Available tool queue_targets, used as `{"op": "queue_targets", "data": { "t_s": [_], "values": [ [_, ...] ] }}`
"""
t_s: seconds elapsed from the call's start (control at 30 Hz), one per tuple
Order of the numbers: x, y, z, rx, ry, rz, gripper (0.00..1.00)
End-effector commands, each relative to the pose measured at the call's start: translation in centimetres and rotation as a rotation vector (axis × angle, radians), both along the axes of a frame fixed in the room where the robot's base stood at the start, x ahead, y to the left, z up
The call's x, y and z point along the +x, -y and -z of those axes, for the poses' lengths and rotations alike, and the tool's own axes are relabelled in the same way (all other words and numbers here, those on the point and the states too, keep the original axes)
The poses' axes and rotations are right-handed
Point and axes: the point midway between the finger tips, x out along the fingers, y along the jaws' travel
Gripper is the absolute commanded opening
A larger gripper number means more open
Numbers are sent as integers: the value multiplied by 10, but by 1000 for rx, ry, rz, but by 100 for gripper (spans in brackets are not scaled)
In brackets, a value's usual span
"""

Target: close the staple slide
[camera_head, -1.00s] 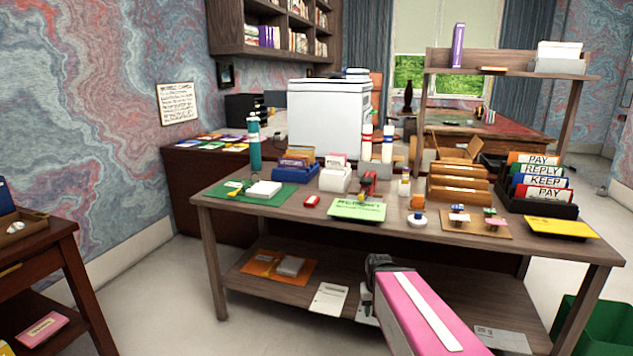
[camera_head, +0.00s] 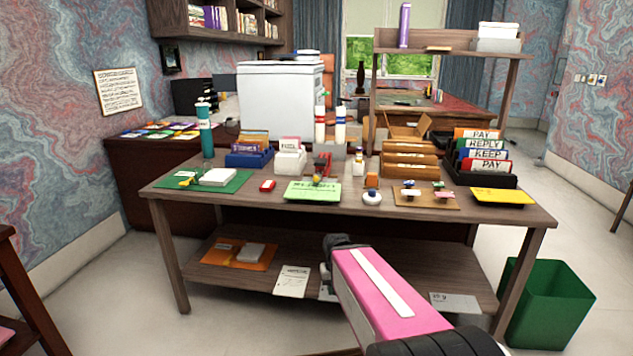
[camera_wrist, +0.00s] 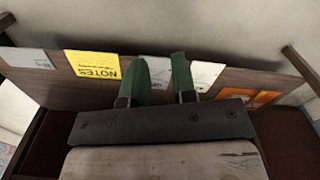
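A small red device (camera_head: 323,166), which may be the stapler, stands on the desk (camera_head: 225,203) behind a green card. It is too small to make out a staple slide or tell whether it is open. A small red block (camera_head: 267,185) lies further left. My gripper is at the end of my pink arm, low in front of the desk and well apart from both red things. In the wrist view its two green fingers (camera_wrist: 161,80) are apart with nothing between them. Most of the gripper is hidden in the head view.
The lower shelf (camera_head: 235,277) holds papers and an orange folder (camera_head: 228,251); a yellow notes sheet (camera_wrist: 92,66) shows in the wrist view. A green bin (camera_head: 548,305) stands at the right. Card trays (camera_head: 409,160) and a file holder (camera_head: 478,178) crowd the desk's right side.

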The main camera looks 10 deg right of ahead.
Motion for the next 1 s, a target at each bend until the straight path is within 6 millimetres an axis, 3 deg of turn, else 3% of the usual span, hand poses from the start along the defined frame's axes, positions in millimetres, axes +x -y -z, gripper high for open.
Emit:
{"op": "queue_targets", "data": {
  "t_s": [0.03,0.07,0.27,0.6,1.0],
  "values": [
    [1,0,-1,1,2,-3,9],
    [3,0,-3,2,6,-8,0],
    [33,-3,-34,16,73,-113,0],
    [103,-10,-132,15,267,-424,0],
    [163,-18,-266,-64,500,-789,0]
  ]
}}
